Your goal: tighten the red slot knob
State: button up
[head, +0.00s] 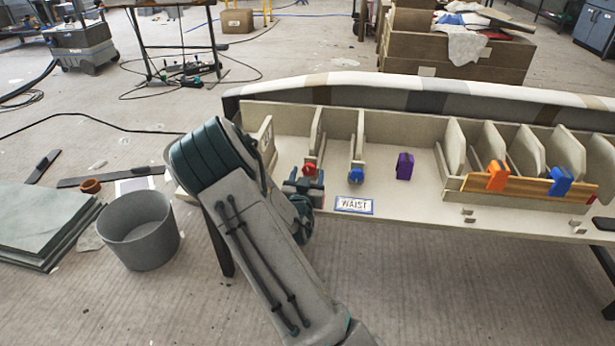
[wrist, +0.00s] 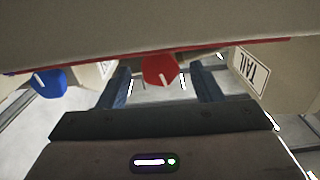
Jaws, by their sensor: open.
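The red slot knob (head: 309,170) sits near the left end of the long pale mould bench, at the edge of an upright divider. In the wrist view the red knob (wrist: 160,70), with a white mark on its face, shows between and beyond the two blue-grey fingers. My gripper (head: 304,186) is right in front of it in the head view, and it also shows in the wrist view (wrist: 163,88). Its fingers are apart, one on each side of the knob. I cannot tell whether either finger touches it.
A blue knob (head: 356,175) on the neighbouring divider stands to the right, then a purple clamp (head: 404,166). Orange (head: 497,176) and blue (head: 560,182) clamps grip a wooden strip. A WAIST label (head: 354,205) lies on the front edge. A grey bucket (head: 139,236) stands on the floor at left.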

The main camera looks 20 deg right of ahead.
jog(key=shift+w+d, duration=0.35)
jog(key=shift+w, duration=0.1)
jog(key=c, duration=1)
jog(key=shift+b, duration=0.35)
